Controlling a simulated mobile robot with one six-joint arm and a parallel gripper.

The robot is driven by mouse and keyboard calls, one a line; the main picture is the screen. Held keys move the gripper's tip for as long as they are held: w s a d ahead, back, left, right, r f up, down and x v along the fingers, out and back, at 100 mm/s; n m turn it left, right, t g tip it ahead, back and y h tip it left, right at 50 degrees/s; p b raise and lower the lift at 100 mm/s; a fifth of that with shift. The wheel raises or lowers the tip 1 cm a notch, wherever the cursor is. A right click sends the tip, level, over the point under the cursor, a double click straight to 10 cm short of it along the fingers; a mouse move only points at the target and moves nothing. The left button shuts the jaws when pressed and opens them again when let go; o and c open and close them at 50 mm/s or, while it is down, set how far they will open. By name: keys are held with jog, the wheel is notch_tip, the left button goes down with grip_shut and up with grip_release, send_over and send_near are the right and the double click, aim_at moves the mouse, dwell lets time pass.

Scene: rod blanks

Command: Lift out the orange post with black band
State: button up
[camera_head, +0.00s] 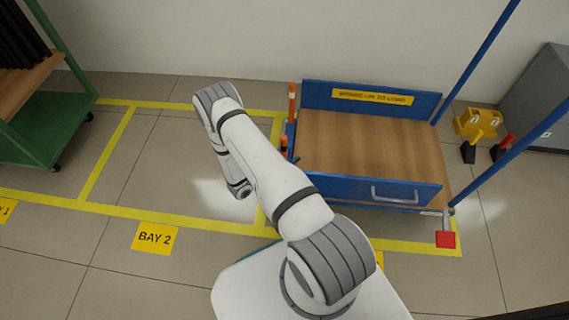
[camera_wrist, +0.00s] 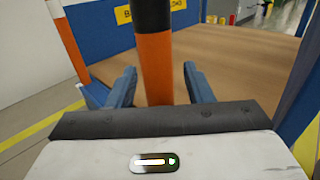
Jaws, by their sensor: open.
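An orange post with a black band (camera_wrist: 156,70) stands upright in the middle of the wrist view, in front of the wooden deck. My gripper (camera_wrist: 159,86) is open, with one blue finger on each side of the post and a visible gap on both sides. The post's lower end is hidden behind my gripper's body. A second orange post (camera_wrist: 68,42) stands further left in the wrist view. In the head view, a tall orange post (camera_head: 292,104) and a shorter-looking one (camera_head: 284,144) stand at the cart's left side. My gripper is hidden behind my arm there.
The blue cart (camera_head: 372,188) has a wooden deck (camera_head: 370,145), a yellow-labelled back panel and blue uprights on the right. A red pad (camera_head: 446,239) is at its front right corner. Yellow floor lines and open floor lie left; a green rack (camera_head: 45,130) stands far left.

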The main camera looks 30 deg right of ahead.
jog(key=shift+c, duration=0.6)
jog(key=c, duration=0.7)
jog(key=shift+c, duration=0.2)
notch_tip(320, 180, up, 18)
jog(key=p, duration=0.6)
jog(key=shift+p, duration=0.35)
